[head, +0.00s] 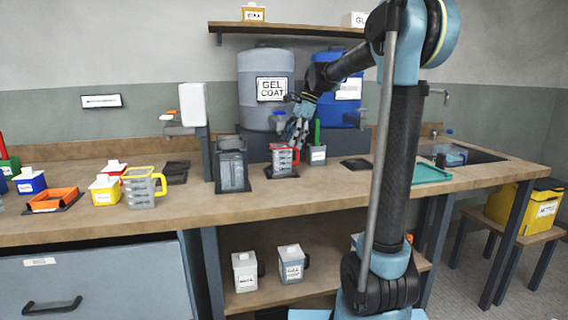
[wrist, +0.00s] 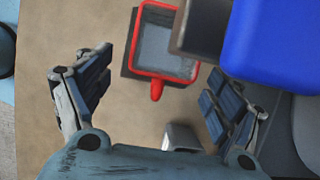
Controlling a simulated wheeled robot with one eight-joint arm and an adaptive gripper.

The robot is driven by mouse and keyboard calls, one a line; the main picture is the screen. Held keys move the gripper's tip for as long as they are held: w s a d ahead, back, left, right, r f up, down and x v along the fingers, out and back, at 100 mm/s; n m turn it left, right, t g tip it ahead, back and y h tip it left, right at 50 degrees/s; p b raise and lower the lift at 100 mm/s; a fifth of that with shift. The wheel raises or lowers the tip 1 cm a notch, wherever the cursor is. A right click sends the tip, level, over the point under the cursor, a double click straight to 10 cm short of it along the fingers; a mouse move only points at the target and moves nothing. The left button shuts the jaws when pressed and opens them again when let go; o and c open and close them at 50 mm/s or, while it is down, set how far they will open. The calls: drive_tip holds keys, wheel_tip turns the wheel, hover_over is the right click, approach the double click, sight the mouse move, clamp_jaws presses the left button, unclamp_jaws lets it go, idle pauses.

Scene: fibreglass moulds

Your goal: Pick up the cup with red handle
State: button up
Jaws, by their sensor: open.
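The cup with red handle (head: 283,161) is a clear grey measuring cup with a red rim, standing upright on a dark mat on the workbench. In the wrist view, the cup (wrist: 166,48) is seen from above, with its red handle (wrist: 157,91) pointing down toward my gripper. My gripper (head: 297,130) is just above the cup in the head view, and partly overlaps it there. In the wrist view, my gripper (wrist: 158,75) is open and empty, with its fingers on either side of the handle. I see no contact with the cup.
A grey gel coat tank (head: 266,85) stands behind. A dark container (head: 232,165) is to its left, a labelled pot (head: 317,155) to its right. A yellow-handled cup (head: 140,188) stands further left.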

sight(283, 155)
drive_tip(key=shift+x, duration=1.1)
drive_tip(key=shift+a+x, duration=0.15)
drive_tip(key=shift+x, duration=1.15)
drive_tip(key=shift+a+x, duration=0.2)
drive_tip(key=shift+x, duration=1.1)
drive_tip(key=shift+w+r, duration=0.15)
drive_tip(key=c, duration=1.4)
drive_tip(key=shift+o, duration=0.2)
drive_tip(key=shift+r, duration=0.1)
